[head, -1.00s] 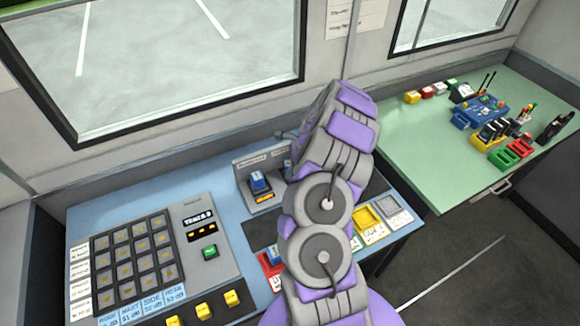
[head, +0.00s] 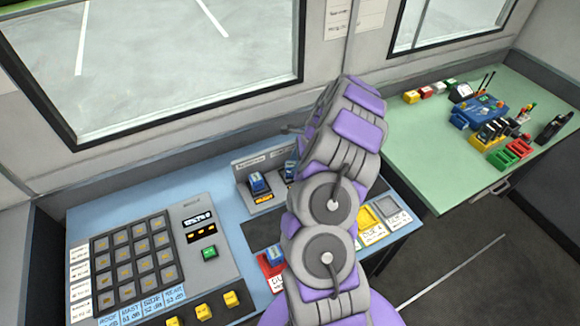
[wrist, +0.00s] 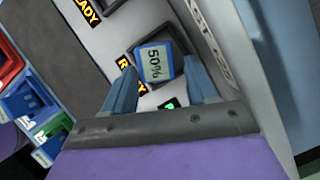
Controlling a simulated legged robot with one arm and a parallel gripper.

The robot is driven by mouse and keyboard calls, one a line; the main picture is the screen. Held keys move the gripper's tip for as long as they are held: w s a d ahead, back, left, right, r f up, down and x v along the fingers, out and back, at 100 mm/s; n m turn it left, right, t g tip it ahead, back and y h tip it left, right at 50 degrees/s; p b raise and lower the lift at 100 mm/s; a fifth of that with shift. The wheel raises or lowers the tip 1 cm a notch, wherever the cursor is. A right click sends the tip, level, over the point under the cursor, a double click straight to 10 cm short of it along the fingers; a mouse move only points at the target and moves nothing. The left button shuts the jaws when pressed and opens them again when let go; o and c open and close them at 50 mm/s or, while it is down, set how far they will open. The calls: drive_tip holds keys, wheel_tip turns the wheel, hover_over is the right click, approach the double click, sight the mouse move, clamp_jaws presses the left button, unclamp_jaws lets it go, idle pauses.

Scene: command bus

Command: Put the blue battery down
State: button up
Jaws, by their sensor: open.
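A blue battery (wrist: 155,65) with a "50%" label sits in a dark-edged bay of the grey charging station, between my fingers in the wrist view. My gripper (wrist: 150,88) is open around it, with a finger on each side. Whether either finger touches it is unclear. In the head view the charging station (head: 262,163) stands at the back of the blue desk. One blue battery (head: 258,183) is in its left bay, and another blue battery (head: 290,169) shows at the right bay, partly hidden by my arm. My fingertips are hidden there.
A keypad console (head: 222,262) fills the desk's left. A green table (head: 440,160) with many small items is at the right. A window wall rises behind.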

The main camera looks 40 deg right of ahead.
drive_tip(key=a+p+v, duration=0.1)
drive_tip(key=p+v, duration=0.1)
drive_tip(key=v, duration=0.7)
drive_tip(key=shift+w+r, duration=0.15)
drive_tip(key=shift+r, duration=0.1)
drive_tip(key=w+a+r+n, duration=0.1)
drive_tip(key=a+r+n, duration=0.75)
drive_tip(key=a, duration=0.65)
drive_tip(key=s+a+r+n+g, duration=0.1)
drive_tip(key=s+a+r+n, duration=0.25)
drive_tip(key=a, duration=0.25)
drive_tip(key=s+a+r+n+g, duration=0.1)
drive_tip(key=s+a+r+n, duration=0.2)
drive_tip(key=a, duration=0.4)
drive_tip(key=s+a+r+n+h, duration=0.1)
drive_tip(key=s+a+n, duration=0.1)
drive_tip(key=s, duration=0.6)
drive_tip(key=s+a+r+n+g+h, duration=0.1)
drive_tip(key=s+n, duration=0.3)
drive_tip(key=s, duration=0.4)
drive_tip(key=s+a+r+n+g+h, duration=0.1)
drive_tip(key=s+a+n, duration=0.2)
drive_tip(key=s, duration=0.6)
drive_tip(key=shift+n+h, duration=0.3)
drive_tip(key=shift+n, duration=0.3)
drive_tip(key=shift+s+a, duration=0.15)
drive_tip(key=shift+a, duration=0.05)
